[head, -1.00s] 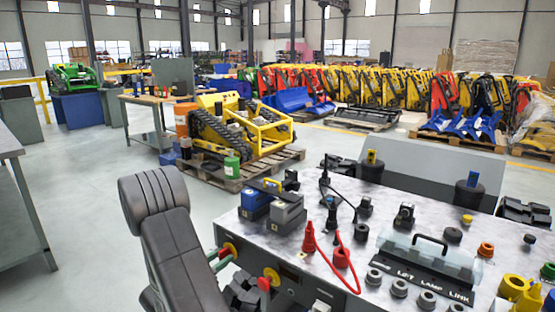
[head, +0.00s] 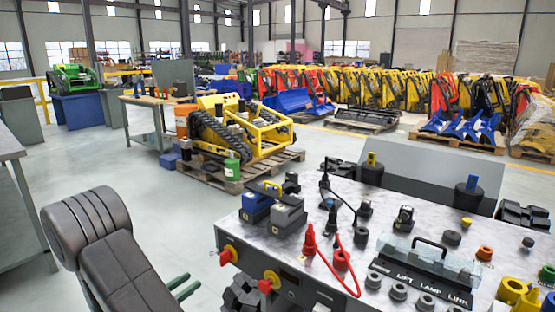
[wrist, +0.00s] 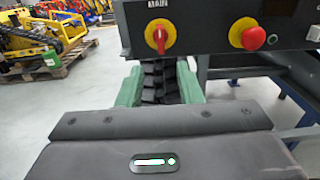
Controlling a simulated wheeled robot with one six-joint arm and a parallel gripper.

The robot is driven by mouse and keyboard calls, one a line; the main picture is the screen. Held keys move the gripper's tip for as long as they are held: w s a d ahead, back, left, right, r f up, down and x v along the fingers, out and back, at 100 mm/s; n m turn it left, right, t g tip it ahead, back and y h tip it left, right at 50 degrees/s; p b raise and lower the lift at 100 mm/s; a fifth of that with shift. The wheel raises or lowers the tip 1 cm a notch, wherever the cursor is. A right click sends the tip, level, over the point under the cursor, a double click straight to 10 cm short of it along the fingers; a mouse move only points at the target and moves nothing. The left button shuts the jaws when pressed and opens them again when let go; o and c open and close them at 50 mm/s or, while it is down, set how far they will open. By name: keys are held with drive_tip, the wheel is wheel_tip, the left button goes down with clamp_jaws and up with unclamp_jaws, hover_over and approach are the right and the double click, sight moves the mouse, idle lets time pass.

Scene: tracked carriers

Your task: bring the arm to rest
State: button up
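My gripper (head: 190,283) shows in the head view at the lower left, its green fingers just left of the workbench front. In the wrist view my gripper (wrist: 159,72) has its two green fingers spread apart, with nothing held between them. A black rubber track (wrist: 160,83) shows through the gap, behind the fingers and under the bench panel. My grey arm link fills the lower left of the head view. The fingers look apart from the bench.
The bench top (head: 330,277) carries connectors, a red cable (head: 338,272) and a clear-covered box (head: 425,262). Its front has a red rotary switch (wrist: 158,37) and a red stop button (wrist: 253,38). A yellow tracked carrier (head: 240,133) sits on a pallet behind. Open floor lies left.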

sight(221, 261)
drive_tip(key=b+x, duration=0.1)
drive_tip(key=x, duration=1.2)
drive_tip(key=shift+w+d, duration=0.15)
drive_tip(key=shift+d, duration=0.1)
drive_tip(key=shift+a+f+m+b, duration=0.25)
drive_tip(key=shift+m+b, duration=0.25)
drive_tip(key=shift+b, duration=0.2)
drive_tip(key=m+b, duration=0.2)
drive_tip(key=shift+m, duration=0.4)
drive_tip(key=m+b, duration=0.3)
drive_tip(key=shift+m, duration=0.4)
drive_tip(key=shift+r+m+b, duration=0.2)
drive_tip(key=shift+m+b, duration=0.45)
drive_tip(key=shift+m, duration=0.55)
drive_tip(key=shift+d, duration=0.1)
